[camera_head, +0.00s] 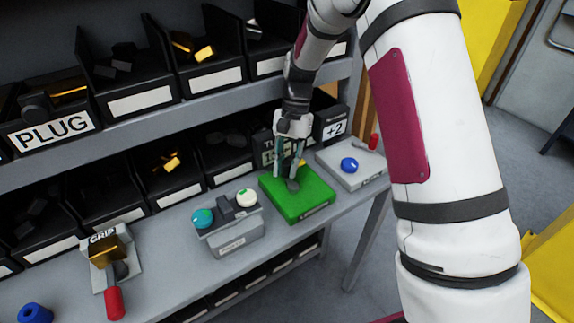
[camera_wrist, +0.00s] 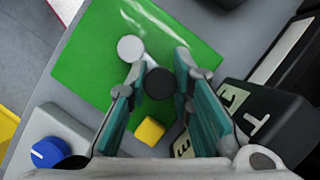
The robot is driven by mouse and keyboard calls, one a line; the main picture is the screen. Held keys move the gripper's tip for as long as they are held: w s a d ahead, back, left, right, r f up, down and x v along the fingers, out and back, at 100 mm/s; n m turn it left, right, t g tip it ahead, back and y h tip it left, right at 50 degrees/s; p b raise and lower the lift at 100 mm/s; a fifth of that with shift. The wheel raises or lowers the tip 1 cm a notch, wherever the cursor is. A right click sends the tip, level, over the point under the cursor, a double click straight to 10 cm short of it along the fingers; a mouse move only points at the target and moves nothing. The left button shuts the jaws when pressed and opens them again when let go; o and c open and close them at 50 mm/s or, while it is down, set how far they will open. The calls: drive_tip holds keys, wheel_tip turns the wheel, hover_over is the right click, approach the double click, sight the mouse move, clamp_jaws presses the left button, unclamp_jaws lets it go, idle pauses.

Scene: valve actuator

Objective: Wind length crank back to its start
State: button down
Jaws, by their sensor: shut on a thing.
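A green box (camera_head: 313,207) stands on the bench; its top fills much of the wrist view (camera_wrist: 85,75). My gripper (camera_head: 289,165) reaches straight down over it. In the wrist view its two teal-padded fingers (camera_wrist: 160,88) stand on either side of a dark round knob (camera_wrist: 158,83), which I take for the crank's handle, and they are shut on it. A pale round disc (camera_wrist: 130,48) lies just beyond the fingers. A small yellow block (camera_wrist: 150,130) sits on the green top beside them.
A grey box with a blue knob (camera_head: 348,165) stands close at right. A grey box with teal and white knobs (camera_head: 230,230) stands at left. Labelled black bins (camera_head: 331,128) stand close behind. A red-handled GRIP fixture (camera_head: 113,280) is farther left.

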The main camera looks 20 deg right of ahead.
sight(286, 162)
drive_tip(key=shift+a, duration=0.1)
drive_tip(key=c, duration=1.4)
unclamp_jaws()
drive_tip(key=shift+r, duration=0.15)
wheel_tip(286, 162, up, 10)
drive_tip(key=shift+f, duration=0.1)
